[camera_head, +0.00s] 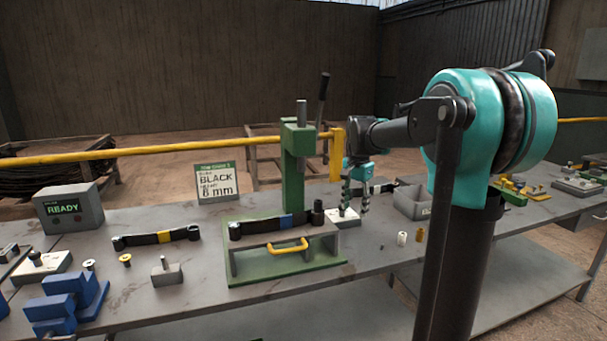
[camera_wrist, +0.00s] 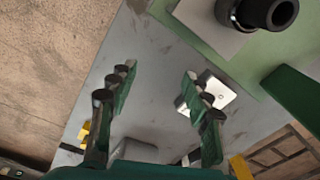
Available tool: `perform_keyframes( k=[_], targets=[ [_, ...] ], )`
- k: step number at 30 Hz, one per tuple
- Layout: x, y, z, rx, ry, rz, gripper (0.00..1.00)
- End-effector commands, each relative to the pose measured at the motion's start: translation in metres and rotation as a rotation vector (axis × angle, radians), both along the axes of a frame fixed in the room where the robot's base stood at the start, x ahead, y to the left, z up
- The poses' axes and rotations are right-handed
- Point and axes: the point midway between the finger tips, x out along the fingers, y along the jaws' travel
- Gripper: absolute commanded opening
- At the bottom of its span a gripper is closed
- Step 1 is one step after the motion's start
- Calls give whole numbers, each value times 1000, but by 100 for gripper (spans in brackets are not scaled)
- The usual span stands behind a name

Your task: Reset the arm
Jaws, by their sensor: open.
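My gripper (camera_head: 356,200) hangs at the end of my teal and black arm, just right of the green press (camera_head: 298,165), above the back part of the bench. Its fingers point down and are apart with nothing between them. In the wrist view my gripper (camera_wrist: 160,95) shows both green and dark fingers spread, with grey bench top between them. A small light metal plate (camera_wrist: 218,96) lies below the right finger, partly hidden by it. In the head view a white block (camera_head: 343,218) sits just below the fingers; contact with it cannot be told.
A leaf spring (camera_head: 270,226) with a blue band lies on the press fixture. Another with a yellow band (camera_head: 165,237) lies left. Blue blocks (camera_head: 62,305), a READY box (camera_head: 70,208) and a BLACK 8 mm sign (camera_head: 215,183) stand on the bench. A grey bin (camera_head: 412,203) is right of my gripper.

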Motion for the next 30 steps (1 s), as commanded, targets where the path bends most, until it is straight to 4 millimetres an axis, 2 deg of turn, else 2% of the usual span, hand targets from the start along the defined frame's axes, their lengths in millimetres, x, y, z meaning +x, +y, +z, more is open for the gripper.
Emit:
perform_keyframes(
  k=[8,11,18,21,25,30],
  targets=[
    [-58,-10,-48,-17,-76,204,49],
    [-94,-16,-77,-35,-119,321,49],
    [-199,-26,-157,-115,-234,641,49],
    [-232,-29,-181,-148,-265,738,49],
    [-257,-30,-199,-175,-287,812,49],
    [-263,-30,-204,-186,-295,838,49]
  ],
)
